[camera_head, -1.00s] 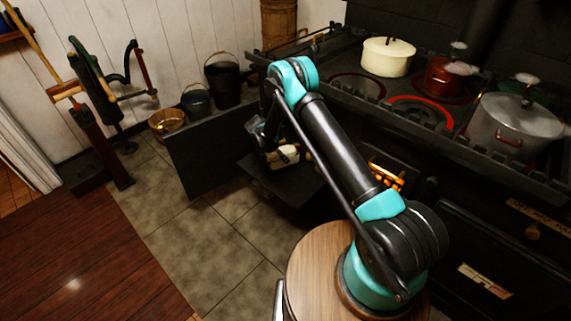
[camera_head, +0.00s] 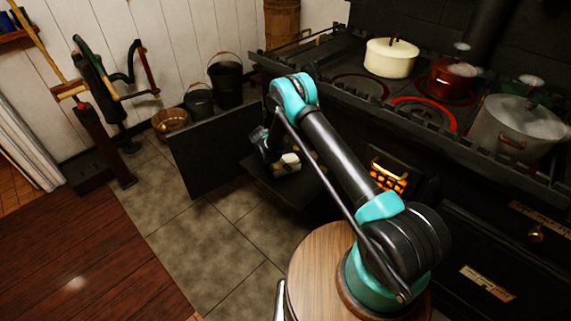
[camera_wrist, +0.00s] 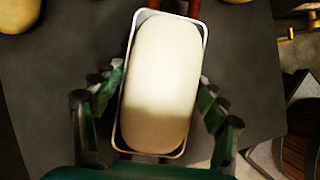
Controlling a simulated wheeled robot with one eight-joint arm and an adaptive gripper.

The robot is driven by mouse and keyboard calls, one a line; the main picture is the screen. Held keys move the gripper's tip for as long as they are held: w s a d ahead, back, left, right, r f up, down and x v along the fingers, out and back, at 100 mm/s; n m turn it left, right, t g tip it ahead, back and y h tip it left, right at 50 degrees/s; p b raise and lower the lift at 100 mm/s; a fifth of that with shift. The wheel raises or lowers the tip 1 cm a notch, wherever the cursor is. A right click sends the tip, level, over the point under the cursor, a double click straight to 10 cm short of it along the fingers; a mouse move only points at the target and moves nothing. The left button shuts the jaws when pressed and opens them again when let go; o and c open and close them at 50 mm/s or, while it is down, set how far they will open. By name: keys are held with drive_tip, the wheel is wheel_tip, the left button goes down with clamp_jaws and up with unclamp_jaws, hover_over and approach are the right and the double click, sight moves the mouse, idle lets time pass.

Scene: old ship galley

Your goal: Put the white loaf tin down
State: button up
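The white loaf tin (camera_wrist: 120,132), filled with a pale loaf, is upright and seen from above in the wrist view. My gripper (camera_wrist: 162,85) has one finger along each long side, close against the tin. In the head view my gripper (camera_head: 268,148) is low at the open stove front, and the pale loaf shows small beside it (camera_head: 288,162). A dark flat surface (camera_wrist: 60,75) lies under the tin; whether the tin touches it cannot be told. My arm hides part of the area.
A dark panel (camera_head: 212,152) stands left of my gripper. A fire glows in an opening (camera_head: 388,176) to the right. The stove top above holds a cream pot (camera_head: 390,60) and other pots. Tiled floor is clear in front.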

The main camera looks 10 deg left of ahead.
drive_tip(key=shift+o, duration=0.9)
drive_tip(key=v, duration=1.2)
drive_tip(key=shift+r, duration=0.15)
